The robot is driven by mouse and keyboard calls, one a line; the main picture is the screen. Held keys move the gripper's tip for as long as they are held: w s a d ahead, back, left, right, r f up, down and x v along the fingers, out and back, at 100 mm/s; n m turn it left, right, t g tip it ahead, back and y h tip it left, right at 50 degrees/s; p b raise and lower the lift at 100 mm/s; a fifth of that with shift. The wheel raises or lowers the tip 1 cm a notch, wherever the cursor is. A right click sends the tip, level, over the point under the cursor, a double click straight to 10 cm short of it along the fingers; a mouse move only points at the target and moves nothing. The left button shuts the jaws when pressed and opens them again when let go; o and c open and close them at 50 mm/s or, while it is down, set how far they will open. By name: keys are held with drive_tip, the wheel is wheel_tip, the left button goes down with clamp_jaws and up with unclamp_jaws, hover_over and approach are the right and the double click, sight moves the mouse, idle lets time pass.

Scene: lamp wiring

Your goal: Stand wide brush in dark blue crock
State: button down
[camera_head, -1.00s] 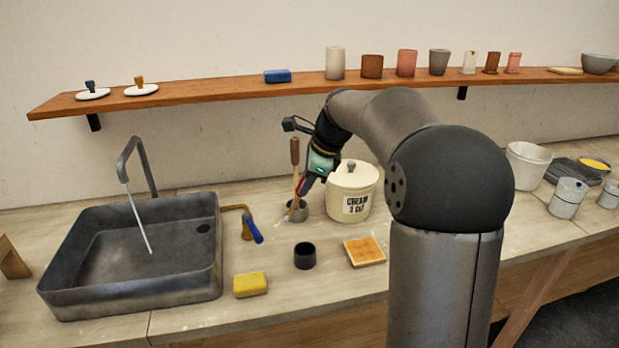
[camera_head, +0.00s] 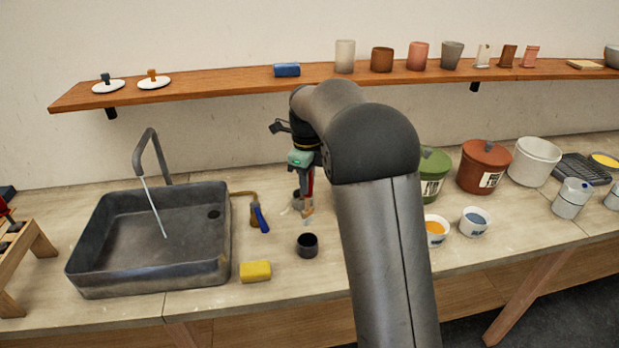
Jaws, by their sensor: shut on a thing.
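The dark blue crock (camera_head: 307,246), a small dark cup, stands upright on the counter in front of my gripper. My gripper (camera_head: 307,196) points down above the counter, just behind the crock in the picture. It is shut on the wide brush (camera_head: 308,214), of which a pale tan part shows below the fingers. The rest of the brush is hidden by the gripper. The brush appears outside the crock; its exact height above the counter is hard to tell. A small grey pot (camera_head: 297,201) is partly hidden behind the gripper.
A sink (camera_head: 85,270) with a tap stands left. A blue-handled tool (camera_head: 260,218) and a yellow sponge (camera_head: 255,271) lie nearby. Small bowls (camera_head: 474,222), a green pot (camera_head: 432,172) and a red-brown pot (camera_head: 483,168) stand right of my arm. A shelf (camera_head: 210,88) runs above.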

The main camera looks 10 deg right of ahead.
sight(308, 209)
drive_tip(key=shift+f+b, duration=1.7)
drive_tip(key=shift+f, duration=1.35)
drive_tip(key=shift+f+b, duration=1.25)
drive_tip(key=shift+f, duration=0.85)
drive_tip(key=shift+f+b, duration=0.3)
drive_tip(key=shift+f, duration=0.3)
drive_tip(key=c, duration=1.1)
unclamp_jaws()
